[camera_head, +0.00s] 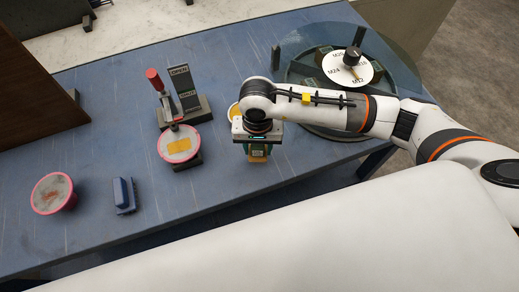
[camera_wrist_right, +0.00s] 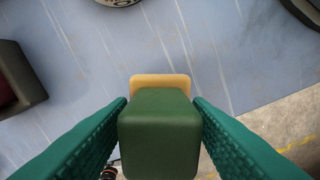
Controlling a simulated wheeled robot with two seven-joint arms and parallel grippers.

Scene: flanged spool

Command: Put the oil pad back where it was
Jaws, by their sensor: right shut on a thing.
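The oil pad, a green block with a yellow-tan base, is in my right gripper (camera_head: 258,148). In the head view only its lower part (camera_head: 259,157) shows below the gripper. In the right wrist view the green block (camera_wrist_right: 160,135) sits between the two teal fingers, with the tan base (camera_wrist_right: 160,82) at its far end. It appears upright over the blue table (camera_head: 215,205); I cannot tell whether it touches the table. A round yellow thing (camera_head: 234,108) is partly hidden behind my right wrist. My left gripper is out of view.
A pink-rimmed spool (camera_head: 178,143) with a yellow patch sits at a lever fixture (camera_head: 187,88) with an OPEN sign. Another pink-rimmed spool (camera_head: 52,193) and a blue block (camera_head: 123,194) stand left. A round glass-like stand with a marked dial (camera_head: 347,70) is at the right.

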